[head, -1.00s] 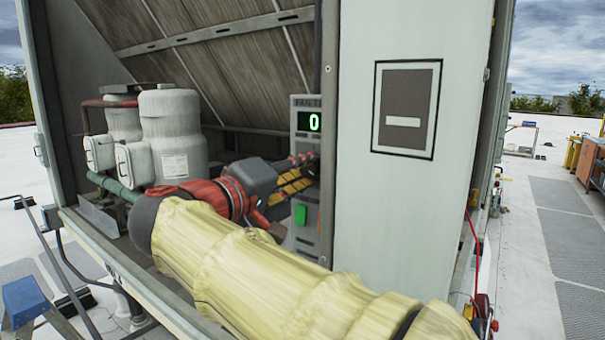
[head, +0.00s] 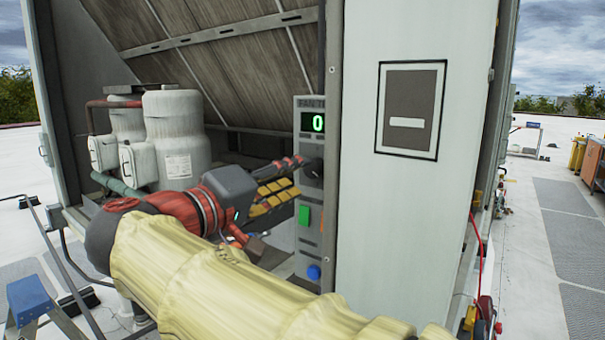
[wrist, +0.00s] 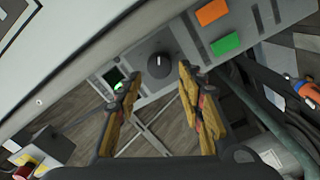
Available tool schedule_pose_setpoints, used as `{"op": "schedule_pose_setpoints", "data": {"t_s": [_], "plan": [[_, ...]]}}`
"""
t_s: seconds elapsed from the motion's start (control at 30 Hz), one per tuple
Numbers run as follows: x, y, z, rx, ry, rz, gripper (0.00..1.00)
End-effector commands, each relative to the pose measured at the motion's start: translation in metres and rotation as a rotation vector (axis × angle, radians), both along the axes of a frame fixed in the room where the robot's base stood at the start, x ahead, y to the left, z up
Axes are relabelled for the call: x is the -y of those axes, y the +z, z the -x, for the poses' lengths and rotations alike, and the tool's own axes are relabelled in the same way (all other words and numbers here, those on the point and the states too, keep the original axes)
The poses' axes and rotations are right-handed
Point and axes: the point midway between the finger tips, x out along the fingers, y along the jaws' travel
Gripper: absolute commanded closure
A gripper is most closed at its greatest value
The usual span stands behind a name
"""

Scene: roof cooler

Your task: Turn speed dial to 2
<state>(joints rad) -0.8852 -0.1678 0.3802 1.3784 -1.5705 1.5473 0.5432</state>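The control panel (head: 309,148) stands inside the open cabinet and its lit green display (head: 317,123) reads 0. The speed dial (wrist: 159,65) is a round dark knob with a pale pointer mark, seen in the wrist view; in the head view the dial (head: 313,170) is dark and partly hard to make out. My gripper (wrist: 160,76) is open and empty. In the wrist view its two yellow-padded fingers lie either side of the dial, apparently short of it. In the head view my gripper (head: 298,174) is just left of the panel. Contact is not visible.
A green button (head: 304,215) and a blue button (head: 314,272) sit below the dial. An orange button (wrist: 212,12) shows beside the green one in the wrist view. The white cabinet wall (head: 410,220) stands close right of the panel. Grey tanks (head: 174,140) stand left.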

Motion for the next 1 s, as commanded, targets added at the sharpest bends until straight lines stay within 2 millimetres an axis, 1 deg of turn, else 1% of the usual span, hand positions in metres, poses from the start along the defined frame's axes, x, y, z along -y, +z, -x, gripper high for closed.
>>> {"op": "schedule_pose_setpoints", "data": {"t_s": [0.03, 0.2, 0.4, 0.6, 0.9, 0.93, 0.97, 1.0], "plan": [[-0.009, 0.0, 0.009, 0.0, 0.005, 0.0, 0.62], [-0.028, -0.001, 0.034, -0.001, 0.004, 0.001, 0.62], [-0.042, -0.001, 0.052, -0.002, 0.002, 0.001, 0.62], [-0.045, -0.001, 0.057, -0.002, -0.001, 0.001, 0.62], [-0.047, -0.001, 0.055, -0.019, 0.01, 0.022, 0.62], [-0.051, -0.004, 0.052, -0.038, 0.03, 0.034, 0.62], [-0.056, -0.011, 0.049, -0.072, 0.052, 0.039, 0.62], [-0.062, -0.025, 0.045, -0.122, 0.08, 0.048, 0.62]]}}
